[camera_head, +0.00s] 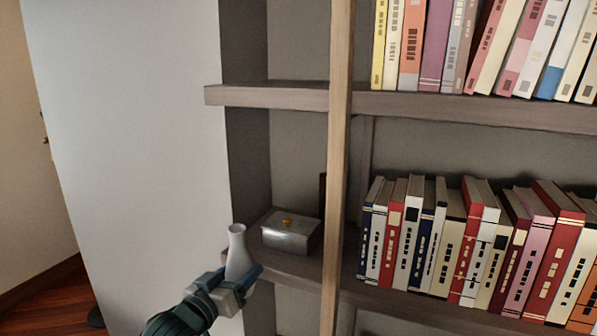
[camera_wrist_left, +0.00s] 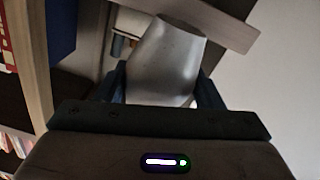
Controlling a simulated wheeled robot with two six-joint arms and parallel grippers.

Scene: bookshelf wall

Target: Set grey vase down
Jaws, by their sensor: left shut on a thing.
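The grey vase (camera_head: 238,250) is pale, with a narrow neck and a wider body, and stands roughly upright in my left gripper (camera_head: 240,281). The gripper is shut on its lower body. In the head view the vase is in front of the left end of the lower shelf (camera_head: 290,262), left of a metal box. In the left wrist view the vase (camera_wrist_left: 165,60) fills the space between the two fingers (camera_wrist_left: 160,88). Its base is hidden, and I cannot tell whether it touches the shelf. My right gripper is not in view.
A silver box (camera_head: 290,238) with a yellow knob sits on the lower shelf just right of the vase. A wooden upright (camera_head: 339,150) stands right of the box. Several books (camera_head: 470,250) fill the shelf beyond it. A white panel (camera_head: 135,130) is at left.

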